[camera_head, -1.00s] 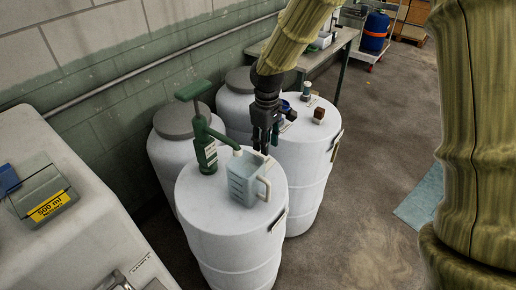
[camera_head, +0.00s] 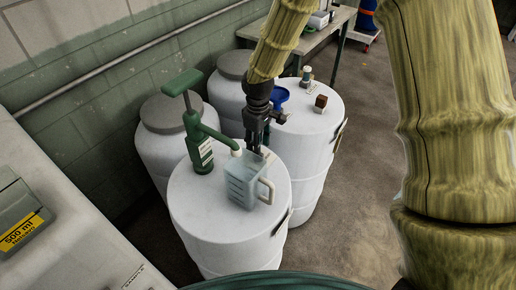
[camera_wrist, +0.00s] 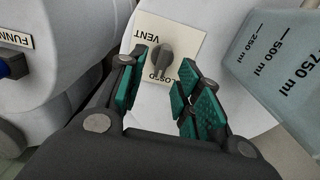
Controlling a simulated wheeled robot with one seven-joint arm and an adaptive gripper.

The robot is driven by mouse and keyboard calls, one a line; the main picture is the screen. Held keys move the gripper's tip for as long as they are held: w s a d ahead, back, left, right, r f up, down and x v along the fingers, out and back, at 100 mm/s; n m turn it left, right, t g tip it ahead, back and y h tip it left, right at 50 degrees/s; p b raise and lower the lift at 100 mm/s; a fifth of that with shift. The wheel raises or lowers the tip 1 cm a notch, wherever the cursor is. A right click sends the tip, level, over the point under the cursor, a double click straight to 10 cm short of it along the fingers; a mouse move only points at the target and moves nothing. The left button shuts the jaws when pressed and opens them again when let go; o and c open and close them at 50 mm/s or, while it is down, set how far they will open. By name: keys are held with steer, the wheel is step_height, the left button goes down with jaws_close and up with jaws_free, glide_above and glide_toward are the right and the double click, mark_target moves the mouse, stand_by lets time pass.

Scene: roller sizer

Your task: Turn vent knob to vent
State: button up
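The vent knob (camera_wrist: 163,62) is a small grey knob on a cream label plate (camera_wrist: 188,42), seen in the wrist view. The plate reads VENT above the knob and CLOSED below it, both upside down in the picture. The knob's grip looks roughly upright, nearer the CLOSED text at its lower end. My gripper (camera_wrist: 162,74) is open, its green-padded fingers on either side of and just below the knob; contact is not clear. In the head view my gripper (camera_head: 257,148) points down at the white drum (camera_head: 215,240) behind the jug; the knob is hidden there.
A clear measuring jug (camera_head: 242,185) stands close beside my gripper and also fills the wrist view's right side (camera_wrist: 285,60). A green hand pump (camera_head: 200,145) stands left of it. Another drum (camera_head: 320,130) with a blue funnel (camera_head: 280,97) stands behind.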

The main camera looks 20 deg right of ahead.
steer(key=shift+w+f, duration=0.15)
steer(key=shift+f, duration=0.5)
steer(key=shift+s+f+p, duration=0.4)
steer(key=shift+s+f, duration=0.15)
steer(key=shift+f, duration=0.25)
steer(key=shift+w+f, duration=0.3)
steer(key=shift+f, duration=0.35)
steer(key=shift+s, duration=0.1)
steer(key=shift+r, duration=0.1)
steer(key=shift+c, duration=0.4)
jaws_close()
